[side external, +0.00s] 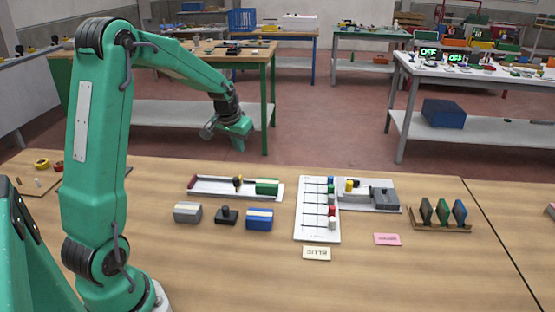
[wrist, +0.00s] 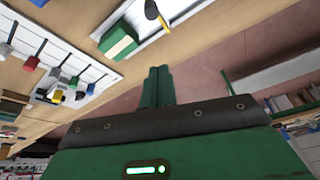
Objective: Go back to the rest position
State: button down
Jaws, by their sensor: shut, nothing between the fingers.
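My gripper (side external: 238,146) hangs in the air above the back part of the wooden table in the side view, pointing down. In the wrist view its two green fingers (wrist: 158,72) are together, with nothing between them. The white tray (side external: 215,190) with a green block (side external: 267,187) and a dark-and-yellow knob (side external: 238,182) lies on the table below the gripper, apart from it. The green block also shows in the wrist view (wrist: 118,45).
Grey (side external: 187,212), black (side external: 227,216) and blue (side external: 260,219) blocks stand in front of the tray. A white slider board (side external: 308,225), a grey fixture (side external: 384,196) and a wooden rack (side external: 440,226) stand to the right. The front of the table is mostly clear.

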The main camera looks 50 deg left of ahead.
jog(key=s+d+r+m+t, duration=0.1)
jog(key=s+d+r, duration=0.35)
jog(key=d, duration=0.25)
jog(key=s+d+r+m, duration=0.1)
jog(key=s+d+r, duration=0.2)
jog(key=d+r, duration=0.3)
jog(key=s+d+m+t+h, duration=0.1)
jog(key=s+d+m+h, duration=0.1)
jog(key=s+d, duration=0.9)
jog(key=s, duration=0.3)
jog(key=shift+d+m, duration=0.2)
jog(key=shift+m, duration=0.1)
